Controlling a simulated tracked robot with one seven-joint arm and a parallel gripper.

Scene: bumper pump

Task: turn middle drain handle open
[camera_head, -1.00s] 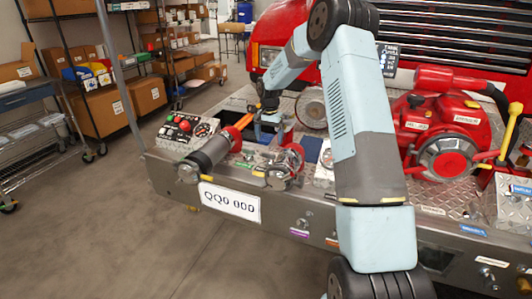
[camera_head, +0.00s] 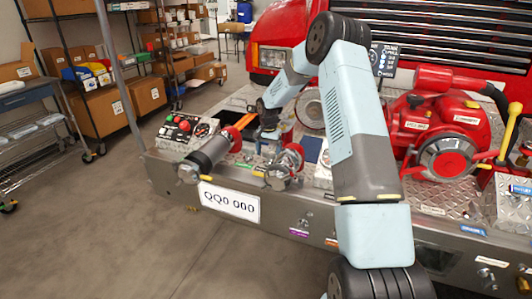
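The drain handles sit along the front face of the diamond-plate bumper (camera_head: 420,225). Small metal fittings and coloured labels show there: a purple label (camera_head: 299,233), an orange label (camera_head: 331,242) and a blue label (camera_head: 472,230). The fittings are too small to tell which is the middle drain handle or how it is turned. My gripper (camera_head: 267,132) hangs above the bumper deck, behind the silver caps and up and left of the purple and orange labels. It is small and dark, and its fingers are not clear. My arm hides part of the bumper front.
Two silver capped pipes (camera_head: 210,153) stick out of the bumper beside a control panel (camera_head: 183,130). A red pump (camera_head: 440,135) with a yellow lever (camera_head: 508,132) stands at right. A licence plate (camera_head: 229,202) hangs in front. The floor before the bumper is clear.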

